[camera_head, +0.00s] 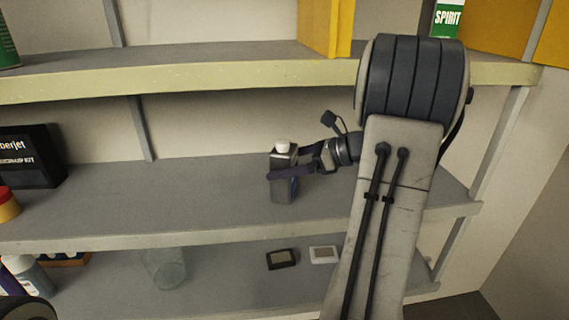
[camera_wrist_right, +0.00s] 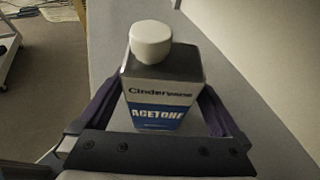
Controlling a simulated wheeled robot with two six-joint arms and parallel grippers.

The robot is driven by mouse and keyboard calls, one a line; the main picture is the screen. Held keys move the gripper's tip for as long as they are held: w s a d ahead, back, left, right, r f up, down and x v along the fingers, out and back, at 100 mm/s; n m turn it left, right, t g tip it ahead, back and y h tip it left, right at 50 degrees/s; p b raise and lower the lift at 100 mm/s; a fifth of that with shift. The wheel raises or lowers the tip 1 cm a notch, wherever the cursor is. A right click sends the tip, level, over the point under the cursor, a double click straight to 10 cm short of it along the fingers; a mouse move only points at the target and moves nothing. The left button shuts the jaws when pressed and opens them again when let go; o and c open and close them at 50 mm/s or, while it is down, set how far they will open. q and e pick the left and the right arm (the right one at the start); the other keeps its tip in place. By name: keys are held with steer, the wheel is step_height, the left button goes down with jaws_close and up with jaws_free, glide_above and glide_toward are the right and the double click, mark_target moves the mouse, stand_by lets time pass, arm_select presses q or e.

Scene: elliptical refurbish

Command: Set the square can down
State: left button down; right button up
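The square can (camera_head: 284,188) is dark grey with a white cap and stands upright over the middle shelf. In the right wrist view the can (camera_wrist_right: 162,85) shows a white and blue "Acetone" label. My right gripper (camera_head: 291,172) has its purple fingers on both sides of the can, and they appear to touch it. The right wrist view shows the same gripper (camera_wrist_right: 163,98) around the can. I cannot tell whether the can's base touches the shelf. My left gripper is not in view.
The middle shelf (camera_head: 190,195) is clear around the can. A black box (camera_head: 30,160) and a red-and-yellow container (camera_head: 7,205) are at its left. The upper shelf (camera_head: 200,80) is above. A glass jar (camera_head: 163,268) and two small flat items (camera_head: 281,259) are on the lower shelf.

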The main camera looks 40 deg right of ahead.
steer(key=shift+r, duration=0.15)
steer(key=shift+s+d+r, duration=0.1)
steer(key=shift+s+d, duration=0.1)
steer(key=b+v, duration=0.1)
steer(key=v, duration=1)
steer(key=shift+s+r, duration=0.2)
steer(key=shift+s, duration=0.05)
